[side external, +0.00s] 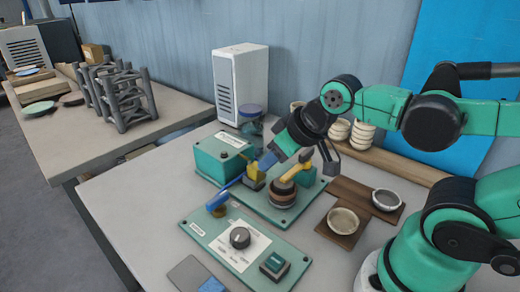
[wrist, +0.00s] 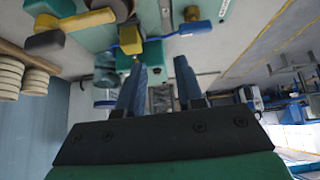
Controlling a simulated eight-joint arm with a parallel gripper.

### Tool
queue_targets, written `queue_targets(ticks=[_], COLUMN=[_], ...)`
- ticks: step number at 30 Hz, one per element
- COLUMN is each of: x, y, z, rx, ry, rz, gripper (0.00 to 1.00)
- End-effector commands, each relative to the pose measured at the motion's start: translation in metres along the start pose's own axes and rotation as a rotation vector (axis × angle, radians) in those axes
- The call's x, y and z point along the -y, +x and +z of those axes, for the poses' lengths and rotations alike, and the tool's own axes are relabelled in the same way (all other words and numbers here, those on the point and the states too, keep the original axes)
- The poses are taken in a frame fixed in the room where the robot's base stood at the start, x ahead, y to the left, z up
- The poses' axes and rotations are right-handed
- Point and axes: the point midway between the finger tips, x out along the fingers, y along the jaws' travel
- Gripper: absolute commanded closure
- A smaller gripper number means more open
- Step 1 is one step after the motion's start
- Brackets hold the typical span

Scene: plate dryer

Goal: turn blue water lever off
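The blue water lever (side external: 218,202) has a thick blue handle on a thin blue rod that runs to a yellow valve body (side external: 254,179). In the side external view the handle points down and left, over the edge of the green control panel. In the wrist view the blue handle (wrist: 192,28) lies to the right of the yellow valve body (wrist: 130,40), beyond my fingertips. My gripper (side external: 266,161) is just above and behind the valve body. Its two blue fingers (wrist: 160,66) are apart with nothing held between them. I cannot tell whether a finger touches the valve.
A yellow lever (side external: 298,168) stands close right of my gripper above a round brown-banded part (side external: 283,195). A green box (side external: 222,158) is at the left. A panel with a black knob (side external: 240,237) lies in front. Bowls (side external: 343,221) stand on a wooden board at the right.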

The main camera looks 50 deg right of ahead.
Motion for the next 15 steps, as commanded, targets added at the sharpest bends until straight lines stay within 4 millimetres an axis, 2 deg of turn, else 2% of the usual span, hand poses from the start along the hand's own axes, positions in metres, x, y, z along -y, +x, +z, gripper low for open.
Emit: queue_targets(ticks=[4,8,15], x=[0.006,0.015,0.038], y=[0.003,0.013,0.05], z=[-0.013,-0.029,-0.051], rx=[0.071,0.183,0.37], ry=[-0.179,-0.476,-1.053], rz=[-0.02,-0.073,-0.259], gripper=[0.49,0.49,0.49])
